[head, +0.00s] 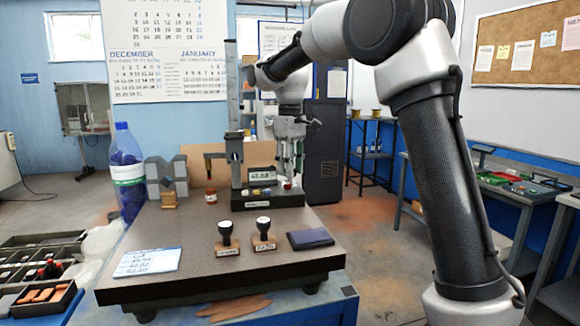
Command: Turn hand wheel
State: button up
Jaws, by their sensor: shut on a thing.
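A measuring stand with a tall column (234,165) and a dark base (262,201) stands at the back of the granite plate (190,245). It has a small display (262,174) and coloured knobs low on its front. My gripper (289,172) reaches down from above at the stand's right side, its fingers pointing downward. It is shut on what seems to be the hand wheel, which the fingers mostly hide. A small red part shows just below the fingertips.
Two stamps (263,236), a dark blue pad (310,238) and a written card (152,260) lie on the plate's front. A blue bottle (127,175), grey V-blocks (167,175) and a small red-brown jar (211,195) stand left of the stand.

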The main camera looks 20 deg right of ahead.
jog(key=shift+m, duration=0.4)
jog(key=shift+r, duration=0.1)
jog(key=o, duration=1)
jog(key=shift+o, duration=0.2)
notch_tip(320, 180, up, 12)
